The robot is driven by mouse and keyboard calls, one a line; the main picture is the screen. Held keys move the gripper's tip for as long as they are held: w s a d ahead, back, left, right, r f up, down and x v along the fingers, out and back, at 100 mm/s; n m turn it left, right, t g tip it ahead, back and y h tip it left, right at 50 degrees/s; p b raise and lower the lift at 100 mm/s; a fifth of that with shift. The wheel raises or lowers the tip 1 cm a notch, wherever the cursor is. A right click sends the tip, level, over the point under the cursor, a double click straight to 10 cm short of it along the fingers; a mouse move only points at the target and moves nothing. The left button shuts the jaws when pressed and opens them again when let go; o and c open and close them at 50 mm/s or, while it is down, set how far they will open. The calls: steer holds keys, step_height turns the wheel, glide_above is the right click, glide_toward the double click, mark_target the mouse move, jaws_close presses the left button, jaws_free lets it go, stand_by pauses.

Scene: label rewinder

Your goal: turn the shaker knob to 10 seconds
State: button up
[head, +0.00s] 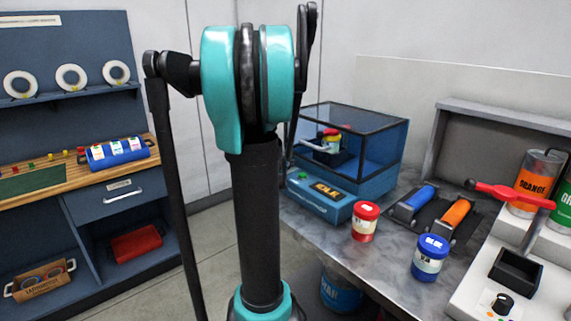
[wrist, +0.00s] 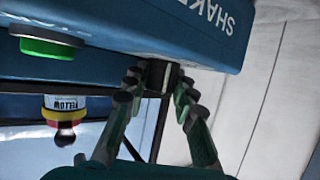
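The shaker is a blue machine with a clear-sided case (head: 375,150) and a front panel (head: 318,203) in the head view. Its small display (head: 326,189) reads IDLE, and a green button (head: 303,175) sits on top. In the wrist view the shaker's blue body (wrist: 130,30) appears turned over, with part of the word SHAKER and the green button (wrist: 48,47). The dark knob (wrist: 163,77) is between the fingertips of my gripper (wrist: 160,82), which close against its two sides. The knob's pointer and time marks cannot be read. My arm hides the gripper in the head view.
A red jar (head: 365,222) and a blue jar (head: 430,258) stand on the grey counter (head: 390,262), near blue and orange rollers (head: 418,200). Another black knob (head: 502,304) sits at right. A blue shelf unit stands at left.

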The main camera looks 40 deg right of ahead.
steer(key=o, duration=0.5)
steer(key=m+g+h, duration=0.1)
steer(key=m+g, duration=0.1)
steer(key=shift+w+g, duration=0.15)
steer(key=shift+g, duration=0.15)
steer(key=m+g, duration=0.3)
steer(key=m+g+h, duration=0.1)
steer(key=m+g, duration=0.2)
steer(key=shift+h, duration=0.3)
steer(key=v, duration=1.7)
steer(key=shift+r, duration=0.15)
steer(key=shift+w+a, duration=0.1)
